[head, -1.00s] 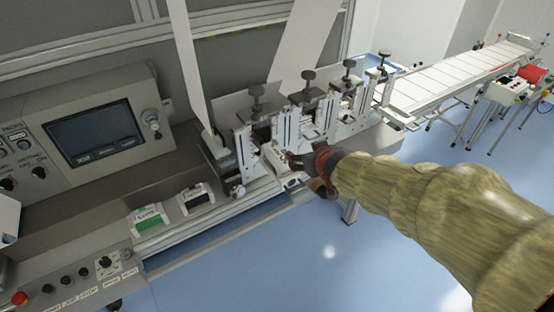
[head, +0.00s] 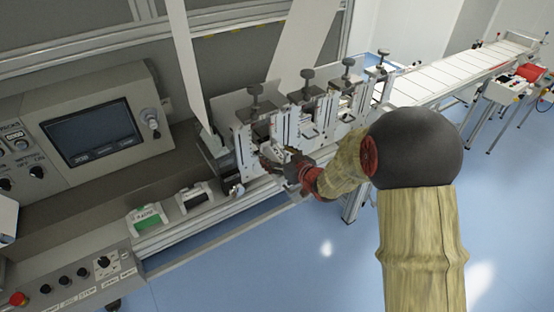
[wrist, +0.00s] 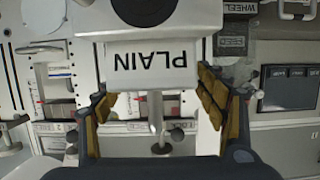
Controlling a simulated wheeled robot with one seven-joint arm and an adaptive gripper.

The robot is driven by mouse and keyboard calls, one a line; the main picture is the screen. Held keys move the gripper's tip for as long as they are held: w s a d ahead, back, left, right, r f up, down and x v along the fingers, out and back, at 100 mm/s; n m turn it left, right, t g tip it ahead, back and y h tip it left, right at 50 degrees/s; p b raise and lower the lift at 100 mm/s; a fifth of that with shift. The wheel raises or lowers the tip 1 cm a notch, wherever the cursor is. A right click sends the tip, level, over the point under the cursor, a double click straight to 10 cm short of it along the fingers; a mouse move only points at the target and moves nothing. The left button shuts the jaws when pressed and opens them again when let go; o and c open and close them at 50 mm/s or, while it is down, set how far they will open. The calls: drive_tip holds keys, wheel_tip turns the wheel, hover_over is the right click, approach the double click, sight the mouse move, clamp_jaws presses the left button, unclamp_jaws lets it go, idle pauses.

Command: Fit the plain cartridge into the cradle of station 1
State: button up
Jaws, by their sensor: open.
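The plain cartridge (wrist: 152,62) is a white block whose PLAIN label reads upside down in the wrist view. My gripper (wrist: 157,104) is open, with one padded finger on each side of the cartridge's near end. A gap shows beside the fingers, so it is not clamped. In the head view my gripper (head: 275,162) is at the front of station 1 (head: 245,140), the leftmost white frame with a dark top knob. The cartridge appears to lie at that frame, but my gripper and the frame hide much of it. The cradle and how deep the cartridge sits cannot be made out.
A green-marked cartridge (head: 148,219) and a black-and-white one (head: 196,197) rest on the front ledge, left of station 1. More knobbed stations (head: 308,115) stand close on the right. A control panel (head: 92,132) is at left. Open blue floor lies in front.

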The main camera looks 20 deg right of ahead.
sight(271, 148)
drive_tip(key=x, duration=0.4)
drive_tip(key=shift+w+d+r, duration=0.1)
drive_tip(key=shift+w, duration=0.15)
drive_tip(key=shift+c, duration=0.7)
drive_tip(key=shift+r, duration=0.1)
drive_tip(key=c, duration=1.7)
drive_tip(key=shift+r, duration=0.1)
